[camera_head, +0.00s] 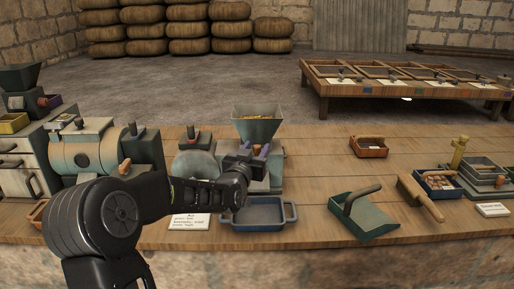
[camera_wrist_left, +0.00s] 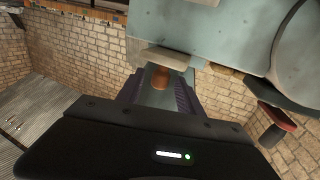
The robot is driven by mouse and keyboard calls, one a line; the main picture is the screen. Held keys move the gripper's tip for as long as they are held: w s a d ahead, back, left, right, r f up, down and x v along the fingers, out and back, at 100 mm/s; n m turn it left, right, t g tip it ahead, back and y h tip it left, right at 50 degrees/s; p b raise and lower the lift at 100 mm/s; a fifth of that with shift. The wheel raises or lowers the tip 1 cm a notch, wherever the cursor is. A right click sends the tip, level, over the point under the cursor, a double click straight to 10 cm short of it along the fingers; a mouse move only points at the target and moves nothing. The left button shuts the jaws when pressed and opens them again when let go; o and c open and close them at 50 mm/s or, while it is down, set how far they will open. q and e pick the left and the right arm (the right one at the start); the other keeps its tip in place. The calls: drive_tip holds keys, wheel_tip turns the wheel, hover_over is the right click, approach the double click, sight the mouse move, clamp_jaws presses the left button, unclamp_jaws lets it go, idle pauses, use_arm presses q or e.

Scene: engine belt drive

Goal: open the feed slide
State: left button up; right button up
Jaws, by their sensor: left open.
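The mill's grey-green hopper (camera_head: 257,128), with yellow grain in it, stands at the middle of the bench. Its grey-green body (camera_wrist_left: 205,30) fills the top of the left wrist view. A small brown knob (camera_wrist_left: 160,77), which I take to be the feed slide's handle, shows below a pale plate on that body. My left gripper (camera_head: 258,152) is just below the hopper, with its arm crossing in from the left. In the left wrist view its open dark fingers (camera_wrist_left: 159,92) stand on either side of the knob. Contact cannot be told. My right gripper is out of view.
A blue tray (camera_head: 258,226) sits below the hopper at the bench front, beside a white card (camera_head: 189,221). The bench between tray and scoop is clear.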

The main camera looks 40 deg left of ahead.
use_arm(q)
drive_tip(key=shift+w+a, duration=0.15)
drive_tip(key=shift+w, duration=0.3)
drive_tip(key=shift+c, duration=0.2)
clamp_jaws()
idle(1.0)
